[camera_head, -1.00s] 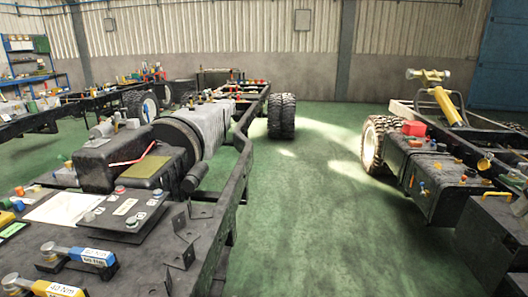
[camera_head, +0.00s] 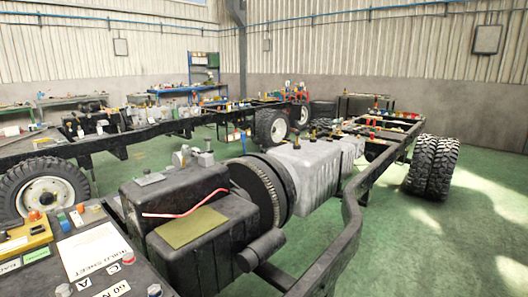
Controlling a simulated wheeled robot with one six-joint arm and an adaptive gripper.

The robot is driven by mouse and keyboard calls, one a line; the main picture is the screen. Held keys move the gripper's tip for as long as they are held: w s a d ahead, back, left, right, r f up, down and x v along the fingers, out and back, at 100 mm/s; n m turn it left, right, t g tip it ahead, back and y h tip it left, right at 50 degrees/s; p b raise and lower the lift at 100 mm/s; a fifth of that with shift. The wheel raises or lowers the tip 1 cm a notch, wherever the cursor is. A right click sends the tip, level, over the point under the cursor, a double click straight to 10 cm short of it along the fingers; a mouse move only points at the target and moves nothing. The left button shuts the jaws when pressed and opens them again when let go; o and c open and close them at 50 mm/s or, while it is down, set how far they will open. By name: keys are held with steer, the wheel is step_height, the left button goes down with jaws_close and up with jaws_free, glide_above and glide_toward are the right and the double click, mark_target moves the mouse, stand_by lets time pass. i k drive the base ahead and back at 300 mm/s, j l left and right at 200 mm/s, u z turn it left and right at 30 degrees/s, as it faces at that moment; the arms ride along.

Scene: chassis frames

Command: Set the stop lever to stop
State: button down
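No part that I can tell as the stop lever stands out in the head view. The black engine block (camera_head: 170,210) is close, on the near chassis frame. A thin red strip (camera_head: 185,205) runs across its top, beside an olive plate (camera_head: 192,227); I cannot tell whether the strip is a lever or a cable. A yellow box (camera_head: 25,237) with a dark control on top sits at the left edge, too cut off to read. My gripper is not in view.
A grey gearbox (camera_head: 318,170) follows the engine along the black chassis rail (camera_head: 352,215). A labelled board with a build sheet (camera_head: 98,250) lies in front. Another chassis with a wheel (camera_head: 42,190) stands left.

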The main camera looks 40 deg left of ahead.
mark_target(185, 147)
steer(key=i+u, duration=0.15)
steer(key=i, duration=0.9)
steer(key=i+l+u, duration=0.2)
steer(key=i, duration=0.85)
steer(key=u, duration=2.75)
